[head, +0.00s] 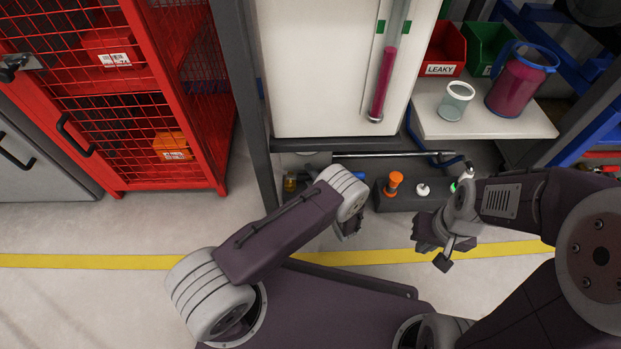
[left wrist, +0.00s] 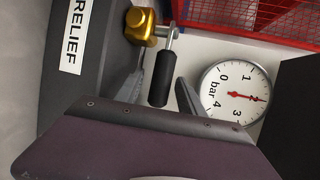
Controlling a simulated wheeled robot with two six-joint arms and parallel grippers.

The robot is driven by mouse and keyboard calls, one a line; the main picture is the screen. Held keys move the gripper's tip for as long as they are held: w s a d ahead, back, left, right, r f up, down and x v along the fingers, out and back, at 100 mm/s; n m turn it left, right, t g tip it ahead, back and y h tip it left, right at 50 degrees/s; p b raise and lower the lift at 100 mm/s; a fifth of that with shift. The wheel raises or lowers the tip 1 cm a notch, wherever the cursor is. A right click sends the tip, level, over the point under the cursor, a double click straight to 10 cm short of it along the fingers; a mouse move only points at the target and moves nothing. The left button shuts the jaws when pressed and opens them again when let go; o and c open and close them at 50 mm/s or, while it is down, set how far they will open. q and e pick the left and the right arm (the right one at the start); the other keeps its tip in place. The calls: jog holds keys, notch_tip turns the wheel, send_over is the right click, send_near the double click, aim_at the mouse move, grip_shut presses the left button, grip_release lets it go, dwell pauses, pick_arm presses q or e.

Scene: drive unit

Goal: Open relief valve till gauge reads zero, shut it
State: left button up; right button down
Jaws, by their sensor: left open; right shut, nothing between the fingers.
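In the left wrist view the brass relief valve (left wrist: 140,25) sits beside a white RELIEF label (left wrist: 75,35) on a dark panel. Its black handle (left wrist: 160,78) hangs from a metal stem. My left gripper (left wrist: 160,88) is open, with a finger on each side of the handle; I cannot tell whether either touches it. The round white gauge (left wrist: 235,92), marked in bar, has its red needle near 2. In the head view my left gripper (head: 350,226) is low in front of the drive unit, partly hidden by its arm. My right gripper (head: 440,248) is shut and empty.
Orange (head: 394,184), white (head: 423,189) and green knobs stand on a dark block between my grippers. A shelf (head: 485,118) at right holds a clear cup (head: 456,101) and a jug (head: 520,78). A red mesh cabinet (head: 150,110) stands left. Floor at left is clear.

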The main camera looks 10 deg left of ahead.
pick_arm(q)
grip_shut()
dwell(1.3)
